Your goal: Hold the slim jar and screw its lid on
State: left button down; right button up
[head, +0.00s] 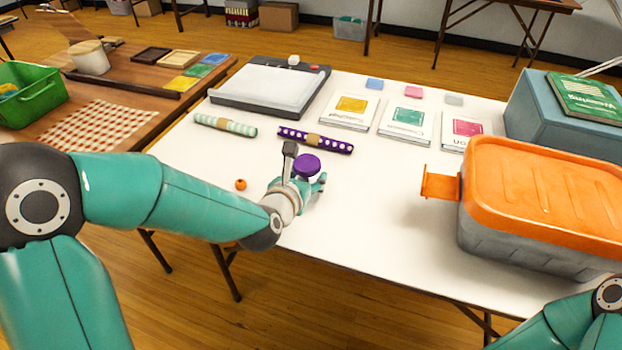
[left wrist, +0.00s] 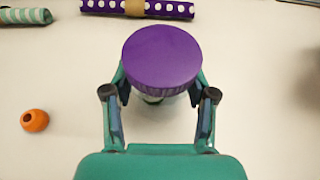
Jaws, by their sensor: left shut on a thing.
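The slim jar (left wrist: 158,98) is upright on the white table in the left wrist view, mostly hidden under its lid. The purple round lid (head: 307,166) sits on top of the jar; it also shows large in the left wrist view (left wrist: 162,57). I cannot tell how tightly it is seated. My left gripper (head: 307,185) is shut on the jar, with one finger on each side below the lid. My right gripper is out of view; only part of that arm shows at the lower right.
A small orange bead (head: 240,184) lies left of the jar. A purple dotted roll (head: 335,144) and a striped roll (head: 225,124) lie behind. A grey bin with an orange lid (head: 550,195) fills the table's right side. The table front near the jar is clear.

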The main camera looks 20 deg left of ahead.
pick_arm(q)
jog(key=shift+f, duration=0.1)
jog(key=shift+c, duration=1.8)
grip_release()
